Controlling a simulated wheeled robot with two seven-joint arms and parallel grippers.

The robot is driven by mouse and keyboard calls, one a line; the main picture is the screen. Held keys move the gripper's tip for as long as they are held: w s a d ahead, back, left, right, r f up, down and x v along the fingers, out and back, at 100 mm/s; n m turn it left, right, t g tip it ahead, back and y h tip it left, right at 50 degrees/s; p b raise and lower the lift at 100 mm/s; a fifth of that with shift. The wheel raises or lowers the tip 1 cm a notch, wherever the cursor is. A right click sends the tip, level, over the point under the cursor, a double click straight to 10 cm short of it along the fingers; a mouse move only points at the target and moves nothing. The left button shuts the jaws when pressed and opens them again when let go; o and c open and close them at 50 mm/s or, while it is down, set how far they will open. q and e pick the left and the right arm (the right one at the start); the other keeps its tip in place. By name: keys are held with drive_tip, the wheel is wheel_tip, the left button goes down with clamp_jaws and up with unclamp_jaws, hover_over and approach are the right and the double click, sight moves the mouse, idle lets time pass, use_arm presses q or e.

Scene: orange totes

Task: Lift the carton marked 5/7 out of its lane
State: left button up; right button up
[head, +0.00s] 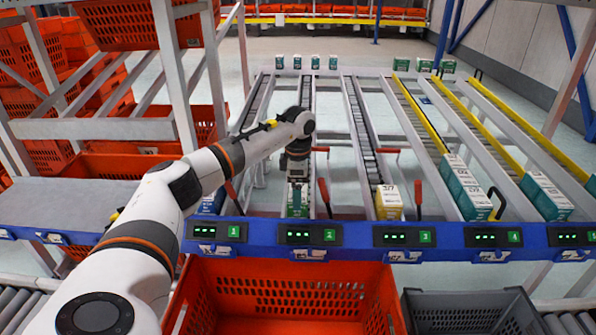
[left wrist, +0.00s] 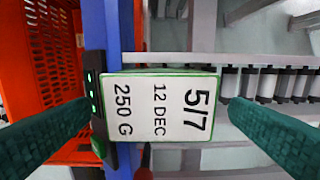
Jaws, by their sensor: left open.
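The carton marked 5/7 (left wrist: 160,105) has a white top with green edges, reading "5/7, 12 DEC, 250 G" in the left wrist view. In the head view the carton (head: 297,210) stands at the front end of the lane behind display 2, mostly hidden by my gripper. My left gripper (head: 297,187) points down over it. In the left wrist view my left gripper (left wrist: 161,107) is open, one finger at each end of the label. I cannot tell whether the fingertips have come below the carton's top. My right gripper is not in view.
A blue rail (head: 360,235) with lit displays runs in front of the lanes. A yellow-and-white carton (head: 388,203) stands in the lane to the right. Red levers (head: 325,195) stick up beside the lanes. An orange tote (head: 285,290) and a grey tote (head: 470,312) sit in front.

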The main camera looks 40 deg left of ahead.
use_arm(q)
drive_tip(key=shift+f, duration=1.1)
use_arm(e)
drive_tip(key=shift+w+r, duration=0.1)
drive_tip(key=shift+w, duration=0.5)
use_arm(q)
drive_tip(key=c, duration=1.1)
wheel_tip(320, 180, up, 12)
drive_tip(key=p, duration=0.9)
drive_tip(key=shift+f, duration=0.2)
drive_tip(key=shift+c, duration=0.2)
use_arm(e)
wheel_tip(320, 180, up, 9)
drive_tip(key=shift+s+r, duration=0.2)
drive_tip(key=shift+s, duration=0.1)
use_arm(q)
drive_tip(key=s+d+p, duration=0.2)
drive_tip(key=s+d, duration=1.5)
drive_tip(key=s, duration=0.3)
drive_tip(key=shift+s+d, duration=0.15)
drive_tip(key=shift+s, duration=0.2)
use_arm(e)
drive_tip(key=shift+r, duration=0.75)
